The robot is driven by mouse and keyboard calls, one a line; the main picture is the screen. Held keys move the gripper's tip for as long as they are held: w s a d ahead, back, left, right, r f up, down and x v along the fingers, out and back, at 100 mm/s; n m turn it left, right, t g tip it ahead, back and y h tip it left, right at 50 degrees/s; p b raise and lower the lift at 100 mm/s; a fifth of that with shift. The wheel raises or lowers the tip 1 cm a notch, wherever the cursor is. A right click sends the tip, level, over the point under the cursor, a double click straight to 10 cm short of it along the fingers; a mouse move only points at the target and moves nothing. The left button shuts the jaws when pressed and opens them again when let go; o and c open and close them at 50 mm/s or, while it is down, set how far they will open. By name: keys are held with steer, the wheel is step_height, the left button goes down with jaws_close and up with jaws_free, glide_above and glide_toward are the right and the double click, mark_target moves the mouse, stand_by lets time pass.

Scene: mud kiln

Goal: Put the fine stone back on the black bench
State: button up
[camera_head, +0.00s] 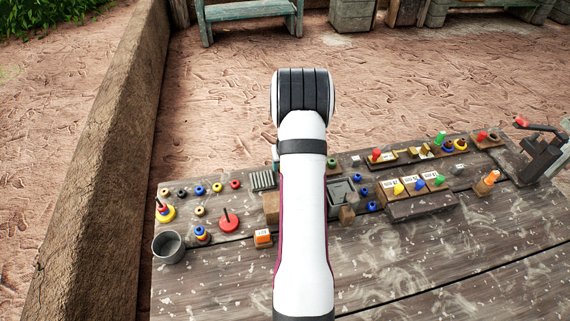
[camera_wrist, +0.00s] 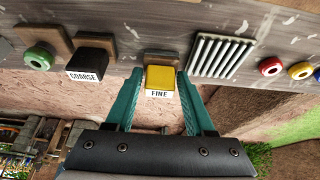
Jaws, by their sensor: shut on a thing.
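The fine stone (camera_wrist: 160,79) is a yellow block with a white label reading FINE. In the wrist view it sits between the teal fingers of my gripper (camera_wrist: 161,84), which are shut on it. A brown wooden piece (camera_wrist: 161,57) shows just behind the stone; I cannot tell whether they touch. The coarse stone (camera_wrist: 92,61), a black block labelled COARSE, is to the left against a wooden piece. In the head view my arm hides the stone and most of my gripper. I cannot identify the black bench with certainty.
A ribbed grey plate (camera_wrist: 220,55) lies right of the stone in the wrist view, with coloured rings beyond it. A green ring (camera_wrist: 39,57) is at far left. In the head view a grey cup (camera_head: 168,247) stands at the table's left; the table's front (camera_head: 440,285) is clear.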

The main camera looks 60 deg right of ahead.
steer(key=o, duration=1.3)
steer(key=shift+f, duration=0.1)
